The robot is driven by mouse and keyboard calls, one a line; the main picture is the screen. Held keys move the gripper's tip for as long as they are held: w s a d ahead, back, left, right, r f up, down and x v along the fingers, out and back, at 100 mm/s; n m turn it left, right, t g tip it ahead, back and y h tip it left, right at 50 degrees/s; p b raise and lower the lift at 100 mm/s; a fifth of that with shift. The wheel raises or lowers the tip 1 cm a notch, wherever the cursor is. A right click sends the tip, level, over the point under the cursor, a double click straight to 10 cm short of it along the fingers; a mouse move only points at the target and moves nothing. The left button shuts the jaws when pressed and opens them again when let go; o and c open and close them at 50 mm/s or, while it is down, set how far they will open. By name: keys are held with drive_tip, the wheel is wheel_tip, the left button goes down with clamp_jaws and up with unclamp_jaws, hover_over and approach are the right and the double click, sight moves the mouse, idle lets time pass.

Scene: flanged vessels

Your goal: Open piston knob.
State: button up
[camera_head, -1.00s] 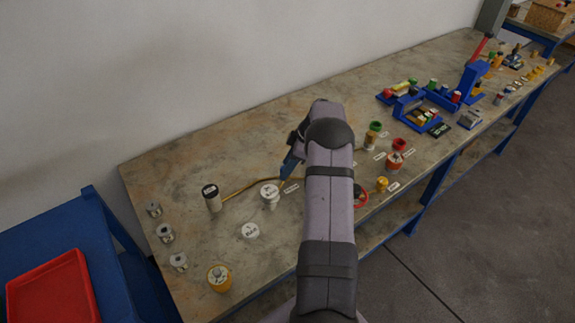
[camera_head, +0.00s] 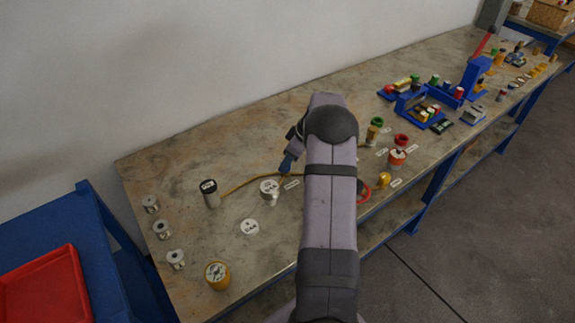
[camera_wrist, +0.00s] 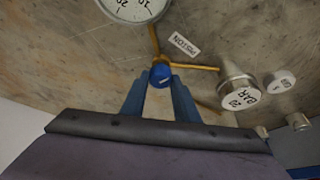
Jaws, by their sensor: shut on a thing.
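The piston knob is a small blue cap (camera_wrist: 160,74) on brass pipes in the wrist view, beside a white tag reading PISTON (camera_wrist: 184,44). My gripper (camera_wrist: 161,87) has its two blue fingers on either side of the knob and is shut on it. In the head view my gripper (camera_head: 287,165) reaches down to the bench near the brass pipe, and the knob itself is hidden there. How far the knob is turned cannot be told.
A white-capped vessel marked 20 BAR (camera_wrist: 240,95) stands close to the right of the fingers in the wrist view. A round gauge (camera_wrist: 135,6) lies beyond the knob. A black-topped cylinder (camera_head: 209,193) stands at the pipe's left end. The back of the bench (camera_head: 220,150) is clear.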

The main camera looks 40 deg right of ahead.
drive_tip(key=m+b, duration=0.1)
drive_tip(key=m, duration=0.1)
drive_tip(key=m+h+b, duration=0.1)
drive_tip(key=shift+s+a+m+h, duration=0.1)
drive_tip(key=shift+a+m+h, duration=0.05)
drive_tip(key=shift+m+h, duration=0.2)
drive_tip(key=m+h+p, duration=0.1)
drive_tip(key=m, duration=0.2)
drive_tip(key=shift+a+r+m, duration=0.1)
drive_tip(key=shift+r+m, duration=0.05)
drive_tip(key=shift+m, duration=0.1)
drive_tip(key=m+p, duration=0.1)
drive_tip(key=m, duration=0.1)
drive_tip(key=m+h+p, duration=0.1)
drive_tip(key=m, duration=0.1)
drive_tip(key=shift+a+h, duration=0.1)
drive_tip(key=shift+h, duration=0.15)
drive_tip(key=shift+f+m+h+b, duration=0.25)
drive_tip(key=shift+m+h+b, duration=0.1)
drive_tip(key=shift+m, duration=0.55)
drive_tip(key=shift+a+m+g+b, duration=0.1)
drive_tip(key=shift+m+g+b, duration=0.3)
drive_tip(key=shift+m+b, duration=0.25)
drive_tip(key=shift+r+m+h, duration=0.1)
drive_tip(key=shift+m+h, duration=0.15)
drive_tip(key=o, duration=1.1)
drive_tip(key=shift+c, duration=0.2)
drive_tip(key=shift+r, duration=0.1)
